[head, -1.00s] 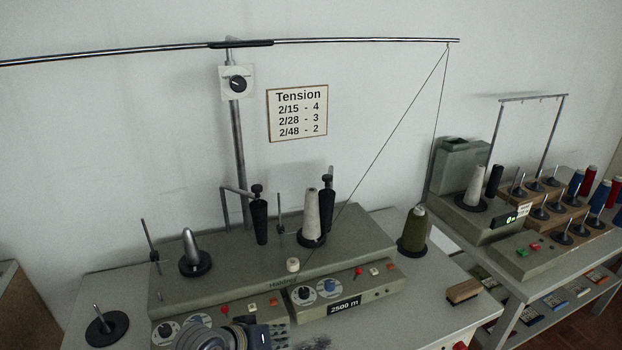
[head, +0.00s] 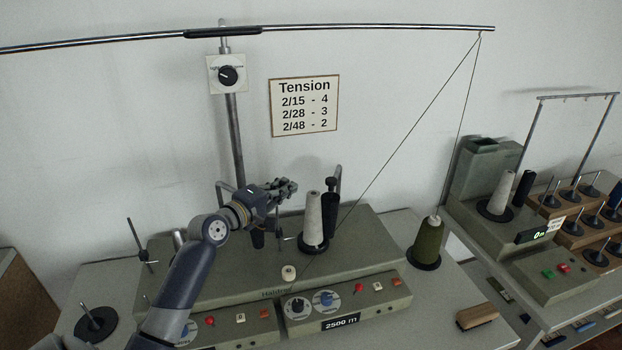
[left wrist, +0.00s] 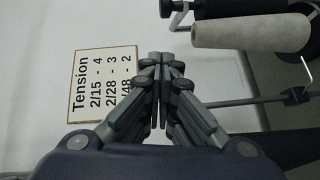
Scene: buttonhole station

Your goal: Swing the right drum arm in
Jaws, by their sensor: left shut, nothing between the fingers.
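The right drum arm carries a black tapered drum (head: 331,203) with a knob on top. It stands just behind and right of a pale thread cone (head: 312,222) on the winder. My left gripper (head: 291,187) is shut and empty, left of the cone's top and above the machine. In the left wrist view its closed fingertips (left wrist: 163,62) point toward the wall; the pale cone (left wrist: 248,34) and a black drum (left wrist: 245,8) lie to their upper right. The left black drum (head: 258,239) is mostly hidden behind my gripper and wrist. My right gripper is out of view.
A thread runs from the long overhead rod (head: 380,28) down to the olive cone (head: 429,243) and to the winder (head: 345,255). A tension sign (head: 304,105) hangs on the wall. A wooden brush (head: 477,317) lies at the table's front right.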

